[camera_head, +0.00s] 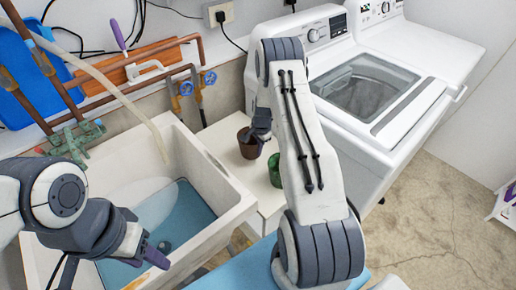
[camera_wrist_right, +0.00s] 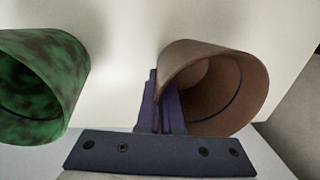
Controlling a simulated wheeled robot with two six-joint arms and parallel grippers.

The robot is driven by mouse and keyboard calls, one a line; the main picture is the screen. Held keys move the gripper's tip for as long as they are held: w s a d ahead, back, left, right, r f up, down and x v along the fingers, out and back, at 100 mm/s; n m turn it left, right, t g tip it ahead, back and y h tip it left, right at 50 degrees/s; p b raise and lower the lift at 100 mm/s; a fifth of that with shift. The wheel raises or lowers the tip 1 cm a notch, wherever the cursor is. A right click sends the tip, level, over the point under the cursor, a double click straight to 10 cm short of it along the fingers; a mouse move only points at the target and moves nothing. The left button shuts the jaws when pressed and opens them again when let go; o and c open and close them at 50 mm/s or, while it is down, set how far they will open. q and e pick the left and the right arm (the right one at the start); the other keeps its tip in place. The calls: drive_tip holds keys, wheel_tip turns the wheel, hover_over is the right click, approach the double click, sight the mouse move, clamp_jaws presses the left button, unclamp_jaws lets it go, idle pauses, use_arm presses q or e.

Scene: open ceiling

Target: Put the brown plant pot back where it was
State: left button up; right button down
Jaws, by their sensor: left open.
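The brown plant pot (camera_head: 247,146) is at the white ledge between the sink and the washing machine. In the right wrist view, the brown pot (camera_wrist_right: 225,92) shows its open mouth. My right gripper (camera_wrist_right: 162,105) has its purple fingers close together at the pot's left wall, shut on it. In the head view, the right gripper (camera_head: 257,135) is partly hidden by its own arm. A green pot (camera_head: 274,170) stands just beside, and it also shows in the right wrist view (camera_wrist_right: 45,80). My left gripper (camera_head: 155,255) is open and empty over the sink.
The white sink (camera_head: 215,190) holds blue water. A white washing machine (camera_head: 385,125) stands to the right. Pipes with blue valves (camera_head: 207,78) run along the wall. The green pot leaves little room beside the brown pot.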

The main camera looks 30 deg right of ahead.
drive_tip(key=shift+f, duration=0.2)
drive_tip(key=c, duration=1.1)
unclamp_jaws()
